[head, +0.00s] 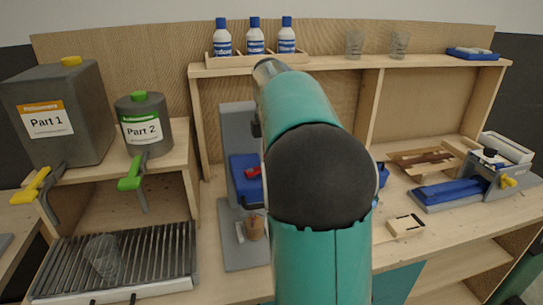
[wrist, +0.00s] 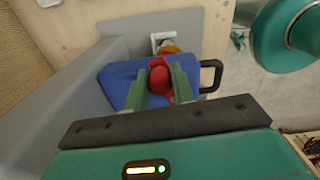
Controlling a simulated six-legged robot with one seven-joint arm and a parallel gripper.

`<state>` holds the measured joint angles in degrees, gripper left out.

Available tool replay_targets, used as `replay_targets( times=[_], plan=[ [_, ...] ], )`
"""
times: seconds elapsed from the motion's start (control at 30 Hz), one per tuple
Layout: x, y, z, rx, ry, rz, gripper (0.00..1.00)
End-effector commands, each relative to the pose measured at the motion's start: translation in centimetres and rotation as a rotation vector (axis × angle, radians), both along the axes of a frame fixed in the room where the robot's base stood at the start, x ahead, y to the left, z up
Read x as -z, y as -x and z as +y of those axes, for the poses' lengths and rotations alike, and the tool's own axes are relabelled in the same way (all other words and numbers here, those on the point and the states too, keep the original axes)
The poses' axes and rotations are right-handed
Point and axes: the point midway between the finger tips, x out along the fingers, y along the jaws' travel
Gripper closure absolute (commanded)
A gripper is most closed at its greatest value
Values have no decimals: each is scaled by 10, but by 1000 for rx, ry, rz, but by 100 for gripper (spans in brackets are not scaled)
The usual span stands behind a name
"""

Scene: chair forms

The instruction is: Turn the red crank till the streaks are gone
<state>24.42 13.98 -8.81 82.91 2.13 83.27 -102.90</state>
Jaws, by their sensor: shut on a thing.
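The red crank (wrist: 159,78) sits on a blue block (wrist: 118,76) in the wrist view. My gripper (wrist: 160,84) is shut on the crank's red knob, with one green finger on each side of it. In the head view a bit of red crank (head: 253,172) shows on the blue block of a grey stand (head: 238,125); my arm hides the gripper there. A clear cup (head: 255,228) with brownish contents stands on the stand's base below the block. Its orange contents show partly in the wrist view (wrist: 169,47). Streaks cannot be made out.
At left are a Part 1 canister (head: 60,115), a Part 2 canister (head: 143,125) and a slatted drain tray (head: 130,262) with a tipped clear glass (head: 103,257). White bottles (head: 255,38) stand on the shelf. A blue-and-grey device (head: 460,190) is at right.

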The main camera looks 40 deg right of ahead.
Motion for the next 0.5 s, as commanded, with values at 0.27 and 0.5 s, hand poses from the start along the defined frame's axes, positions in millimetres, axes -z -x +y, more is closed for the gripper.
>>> replay_targets(
  times=[0.27,0.5],
  plan=[
    [0,-3,0,-54,-1,1,98],
    [0,-3,1,-58,-2,2,98]
  ],
)
